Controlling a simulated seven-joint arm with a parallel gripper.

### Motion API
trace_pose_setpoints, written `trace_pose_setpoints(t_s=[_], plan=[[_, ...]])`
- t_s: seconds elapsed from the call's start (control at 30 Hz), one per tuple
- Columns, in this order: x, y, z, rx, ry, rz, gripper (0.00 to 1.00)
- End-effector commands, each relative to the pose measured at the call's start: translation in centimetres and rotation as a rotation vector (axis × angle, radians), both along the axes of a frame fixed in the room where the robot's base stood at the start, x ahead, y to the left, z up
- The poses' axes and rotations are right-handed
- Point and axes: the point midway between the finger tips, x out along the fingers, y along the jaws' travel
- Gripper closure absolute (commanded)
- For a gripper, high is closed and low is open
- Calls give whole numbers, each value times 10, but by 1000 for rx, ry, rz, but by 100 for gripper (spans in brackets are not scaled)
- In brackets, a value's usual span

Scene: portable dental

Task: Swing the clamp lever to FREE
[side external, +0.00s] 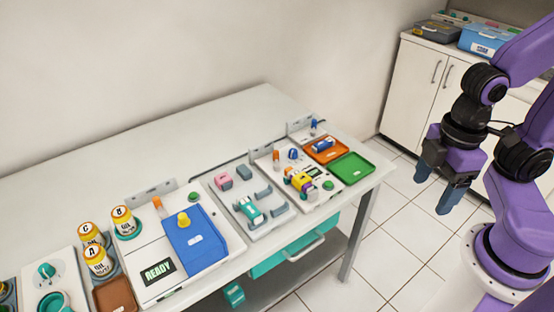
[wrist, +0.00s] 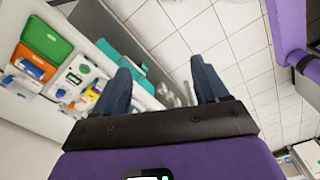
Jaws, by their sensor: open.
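No lettering FREE is readable in either view, and I cannot tell for certain which part is the clamp lever. On the bench, a white panel holds a yellow and purple piece (side external: 300,183) with a small orange upright part (side external: 276,158) and a blue knob (side external: 293,154) behind it. To its left a teal piece (side external: 248,210) sits among grey cradles. My gripper (side external: 434,190) hangs over the floor, right of the bench, well apart from the panels. In the wrist view my gripper (wrist: 160,68) has its two blue fingers spread, with nothing between them.
An orange tray (side external: 326,150) and a green tray (side external: 351,168) lie at the bench's right end. Left are a blue lid (side external: 196,238), a READY display (side external: 159,271) and several labelled bottles. A white cabinet (side external: 428,80) stands behind. Tiled floor separates my arm from the bench.

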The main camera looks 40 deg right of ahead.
Motion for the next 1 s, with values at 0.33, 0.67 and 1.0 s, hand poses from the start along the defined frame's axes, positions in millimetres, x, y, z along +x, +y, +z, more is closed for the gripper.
trace_pose_setpoints(t_s=[0.33, 0.67, 1.0], plan=[[11, 8, 3, -2, 1, -45, 53], [104, 61, 21, -5, 9, -424, 53], [222, 94, 24, -7, 17, -862, 53]])
